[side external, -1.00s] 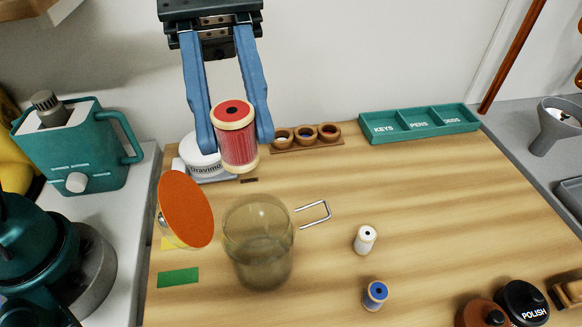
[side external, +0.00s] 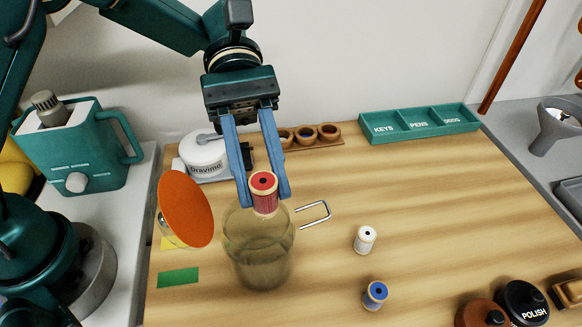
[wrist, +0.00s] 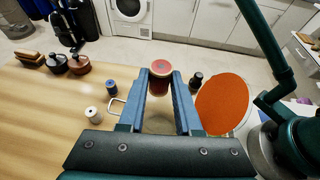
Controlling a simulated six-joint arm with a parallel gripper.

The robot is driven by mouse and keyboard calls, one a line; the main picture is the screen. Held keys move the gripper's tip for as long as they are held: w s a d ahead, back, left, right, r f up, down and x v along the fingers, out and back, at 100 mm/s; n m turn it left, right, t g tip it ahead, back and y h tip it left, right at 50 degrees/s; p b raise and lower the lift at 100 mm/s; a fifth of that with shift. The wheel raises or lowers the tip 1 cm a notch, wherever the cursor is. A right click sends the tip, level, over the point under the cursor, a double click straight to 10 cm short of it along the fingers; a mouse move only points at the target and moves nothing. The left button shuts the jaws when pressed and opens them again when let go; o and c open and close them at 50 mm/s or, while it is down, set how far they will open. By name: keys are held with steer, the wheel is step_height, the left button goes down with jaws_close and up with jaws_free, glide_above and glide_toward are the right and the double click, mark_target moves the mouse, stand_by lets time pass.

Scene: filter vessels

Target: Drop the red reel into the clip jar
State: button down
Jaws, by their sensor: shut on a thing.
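The red reel (side external: 264,193) is held upright between the fingers of my gripper (side external: 265,198), which is shut on it. It also shows between the fingertips in the wrist view (wrist: 159,78). The clip jar (side external: 258,252) is clear glass and stands on the wooden table with its orange lid (side external: 186,208) swung open to the left. In the side view the reel overlaps the jar's mouth; whether its lower end is inside or just above the rim is hard to tell. The wire clip (side external: 316,214) sticks out to the right of the jar.
A white reel (side external: 365,239) and a blue reel (side external: 375,295) stand right of the jar. A white scale (side external: 205,155), a wooden cup holder (side external: 328,133) and a teal tray (side external: 420,122) are at the back. The middle right of the table is clear.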

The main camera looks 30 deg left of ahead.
steer(key=c, duration=0.5)
jaws_free()
